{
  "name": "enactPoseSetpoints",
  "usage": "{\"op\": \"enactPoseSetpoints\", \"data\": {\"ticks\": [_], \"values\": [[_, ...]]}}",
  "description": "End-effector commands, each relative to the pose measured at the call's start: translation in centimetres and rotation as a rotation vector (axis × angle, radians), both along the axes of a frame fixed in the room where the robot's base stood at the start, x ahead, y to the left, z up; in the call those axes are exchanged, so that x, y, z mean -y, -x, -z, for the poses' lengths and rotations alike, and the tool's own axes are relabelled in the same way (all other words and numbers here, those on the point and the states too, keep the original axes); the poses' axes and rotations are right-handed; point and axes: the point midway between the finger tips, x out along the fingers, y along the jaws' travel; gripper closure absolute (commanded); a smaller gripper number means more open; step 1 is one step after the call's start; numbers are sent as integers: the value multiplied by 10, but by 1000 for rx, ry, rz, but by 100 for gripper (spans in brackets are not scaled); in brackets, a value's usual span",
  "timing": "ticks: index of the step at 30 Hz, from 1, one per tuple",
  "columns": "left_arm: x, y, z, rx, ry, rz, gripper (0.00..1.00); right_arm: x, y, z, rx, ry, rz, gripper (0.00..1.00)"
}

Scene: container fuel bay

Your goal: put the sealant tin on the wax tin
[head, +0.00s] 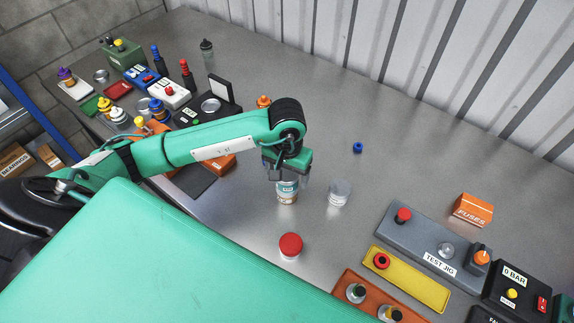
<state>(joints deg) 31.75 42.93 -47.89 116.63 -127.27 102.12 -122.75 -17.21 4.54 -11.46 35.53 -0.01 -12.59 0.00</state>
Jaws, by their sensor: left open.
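My left gripper (287,180) is open and points down over the bench, its fingers around the top of a small tin with a teal and white label (288,188). Directly below that label is a brown-orange band (287,199); it looks like a second tin under the first, but the gripper partly hides the join. The labels are too small to read, so I cannot tell which is sealant and which is wax. A plain silver-lidded tin (339,194) stands apart just to the right. My right gripper is not in view.
A red-topped round item (290,246) stands in front of the gripper. A grey test jig (433,238), yellow plate (407,279) and orange fuses box (473,210) are at right. Several small items crowd the back left. The bench's back middle is mostly clear, with a small blue piece (358,147).

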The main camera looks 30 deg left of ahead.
Motion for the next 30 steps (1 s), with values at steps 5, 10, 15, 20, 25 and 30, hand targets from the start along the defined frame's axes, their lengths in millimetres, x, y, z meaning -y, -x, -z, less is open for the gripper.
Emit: {"op": "enactPoseSetpoints", "data": {"ticks": [5,10,15,20,25,30], "values": [[0,-2,-12,5,0,-1,23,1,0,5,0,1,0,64],[0,-2,-40,6,1,1,23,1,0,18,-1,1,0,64],[0,-1,-69,7,1,1,23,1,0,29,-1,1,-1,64],[0,-1,-94,5,0,-1,23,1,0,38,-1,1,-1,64],[0,-1,-112,3,-1,-1,23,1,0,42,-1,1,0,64],[0,0,-121,2,0,0,23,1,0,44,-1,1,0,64]]}}
